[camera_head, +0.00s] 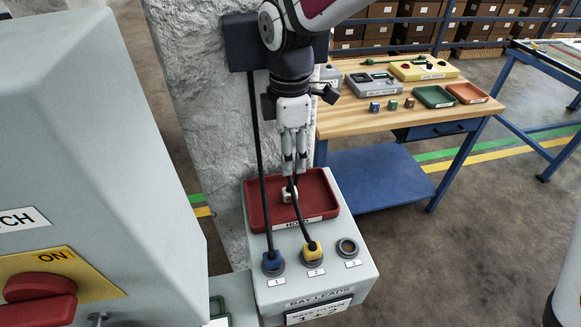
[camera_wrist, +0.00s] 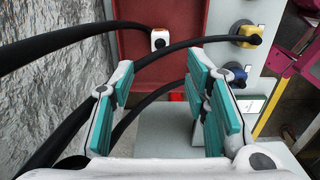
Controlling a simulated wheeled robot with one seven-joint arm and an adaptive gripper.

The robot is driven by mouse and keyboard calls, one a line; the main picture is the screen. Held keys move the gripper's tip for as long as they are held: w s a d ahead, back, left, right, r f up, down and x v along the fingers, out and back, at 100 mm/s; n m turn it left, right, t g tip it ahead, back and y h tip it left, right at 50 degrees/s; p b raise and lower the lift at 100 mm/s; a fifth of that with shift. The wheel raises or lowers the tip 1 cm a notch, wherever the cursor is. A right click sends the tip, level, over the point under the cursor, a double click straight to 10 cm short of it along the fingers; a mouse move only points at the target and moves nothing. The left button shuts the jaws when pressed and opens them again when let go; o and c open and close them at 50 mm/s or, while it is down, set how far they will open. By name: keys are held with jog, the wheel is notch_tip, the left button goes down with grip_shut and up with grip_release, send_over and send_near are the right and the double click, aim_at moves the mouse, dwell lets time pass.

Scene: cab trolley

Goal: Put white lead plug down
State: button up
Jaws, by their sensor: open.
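The white lead plug (camera_head: 289,195) lies in the red tray marked HOLD (camera_head: 257,213), with a black cable running from it. In the wrist view the white plug (camera_wrist: 159,41) rests on the red tray floor (camera_wrist: 183,12), beyond my fingertips and apart from them. My gripper (camera_head: 294,172) points down just above the tray. In the wrist view its teal-padded fingers (camera_wrist: 161,88) are spread, with no plug between them. Black cables pass across the space near the fingers.
On the grey box, a blue plug (camera_head: 273,263) sits in socket 1 and a yellow plug (camera_head: 312,250) in socket 2; socket 3 (camera_head: 347,247) is empty. A large grey cabinet (camera_head: 100,130) stands left. A wooden bench (camera_head: 370,120) with trays stands behind.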

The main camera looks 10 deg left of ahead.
jog(key=shift+r, duration=0.55)
jog(key=s+d+r+m+t, duration=0.1)
jog(key=s+d+r+m, duration=0.1)
jog(key=d+r+m, duration=0.55)
jog(key=s+d+r+m+t, duration=0.2)
jog(key=s+d+r+m, duration=0.15)
jog(key=d, duration=0.65)
jog(key=s+d+m+t, duration=0.2)
jog(key=s+d+m, duration=0.9)
jog(key=m, duration=0.1)
jog(key=shift+d+r+t, duration=0.3)
jog(key=shift+d+r, duration=0.05)
jog(key=shift+s, duration=0.1)
